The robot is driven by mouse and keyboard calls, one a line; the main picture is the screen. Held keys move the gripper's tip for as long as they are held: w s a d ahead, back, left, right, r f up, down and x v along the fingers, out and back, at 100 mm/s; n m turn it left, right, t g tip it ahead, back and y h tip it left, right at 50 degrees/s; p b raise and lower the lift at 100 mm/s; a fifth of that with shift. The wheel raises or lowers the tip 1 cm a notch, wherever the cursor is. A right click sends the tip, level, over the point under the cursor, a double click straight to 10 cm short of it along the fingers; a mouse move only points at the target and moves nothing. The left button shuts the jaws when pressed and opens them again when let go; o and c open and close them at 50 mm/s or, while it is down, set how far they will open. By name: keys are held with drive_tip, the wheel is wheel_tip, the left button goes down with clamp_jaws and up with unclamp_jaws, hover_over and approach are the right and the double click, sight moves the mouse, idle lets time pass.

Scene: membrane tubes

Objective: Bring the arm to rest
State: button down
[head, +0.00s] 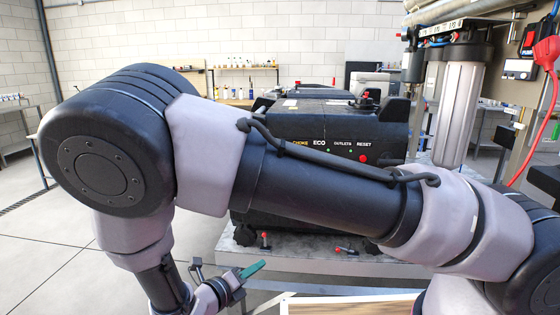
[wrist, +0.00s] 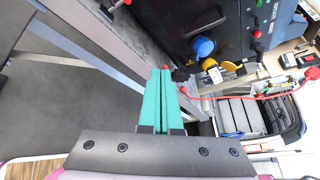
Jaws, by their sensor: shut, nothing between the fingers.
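My arm crosses the head view in a bent pose, with its elbow high at the left and the forearm hanging down. My gripper (head: 252,269) shows low in the head view as a green finger in front of the table's near side. In the wrist view my gripper (wrist: 160,72) has its two green fingers side by side, shut with nothing between them. The fingers point toward the table edge and look clear of contact. A black generator (head: 325,128) stands on the grey table (head: 222,243) behind my arm, partly hidden by it.
A clear and white membrane housing (head: 458,112) hangs at the right, near a red cable (head: 545,100). Small red-topped valves (head: 265,240) are at the table's front. A wood-topped surface (head: 350,305) is at the bottom. Open floor (head: 60,260) lies left.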

drive_tip(key=w+d+r+m+g+y, duration=0.25)
drive_tip(key=d+r+m+g, duration=0.35)
drive_tip(key=d+r+m, duration=0.45)
drive_tip(key=w+d+r+m+g+y, duration=0.1)
drive_tip(key=w+d+r+m+g, duration=0.2)
drive_tip(key=d+r+m+g, duration=0.65)
drive_tip(key=s+d+r+m+t+y, duration=0.3)
drive_tip(key=s+d+r+m+t, duration=0.1)
drive_tip(key=r+m, duration=0.6)
drive_tip(key=s+d+r+m+t+y, duration=0.4)
drive_tip(key=d+r+m+t, duration=0.2)
drive_tip(key=r+m, duration=0.5)
drive_tip(key=d+m, duration=0.1)
drive_tip(key=m, duration=0.2)
drive_tip(key=shift+r+m, duration=0.15)
drive_tip(key=shift+m, duration=0.25)
